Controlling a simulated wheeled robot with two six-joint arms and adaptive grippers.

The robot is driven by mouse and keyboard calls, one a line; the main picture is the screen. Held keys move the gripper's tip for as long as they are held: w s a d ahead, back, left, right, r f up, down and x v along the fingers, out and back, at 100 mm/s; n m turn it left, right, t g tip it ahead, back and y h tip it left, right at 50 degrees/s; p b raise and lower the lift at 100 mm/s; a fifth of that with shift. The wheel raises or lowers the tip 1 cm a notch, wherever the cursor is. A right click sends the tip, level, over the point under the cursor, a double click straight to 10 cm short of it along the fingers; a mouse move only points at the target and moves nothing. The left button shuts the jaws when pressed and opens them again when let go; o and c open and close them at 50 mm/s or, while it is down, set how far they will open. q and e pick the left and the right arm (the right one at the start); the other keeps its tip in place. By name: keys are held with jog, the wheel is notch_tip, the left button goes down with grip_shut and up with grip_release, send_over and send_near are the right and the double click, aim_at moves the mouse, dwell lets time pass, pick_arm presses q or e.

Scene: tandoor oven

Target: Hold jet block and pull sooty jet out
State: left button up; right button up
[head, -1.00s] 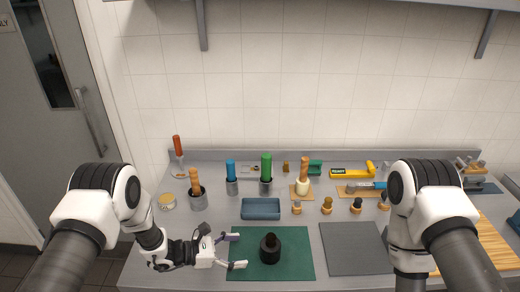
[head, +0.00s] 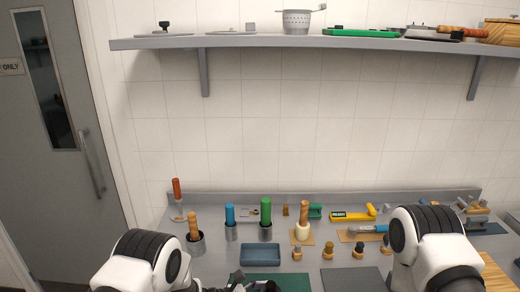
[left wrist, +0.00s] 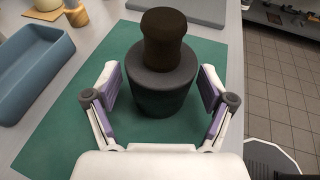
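In the left wrist view, the jet block (left wrist: 160,95) is a dark grey, tapered round block standing upright on a green mat (left wrist: 75,120). The sooty jet (left wrist: 164,40), dark brown and knob-shaped, stands upright in its top. My left gripper (left wrist: 160,78) is open, with one purple-padded finger on each side of the block. Gaps show between both fingers and the block. In the head view, the block and left gripper are mostly cut off by the bottom edge. My right gripper is out of view.
A blue tray (head: 262,255) lies behind the mat. Several small brass-coloured jets, such as one (head: 297,252), stand to its right. A grey mat (head: 353,280) lies right of the green mat. Handled tools in metal cups (head: 196,243) line the back. A shelf (head: 300,41) hangs above.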

pick_arm(q)
jog(key=c, duration=0.6)
jog(key=o, duration=1.1)
jog(key=shift+a, duration=0.1)
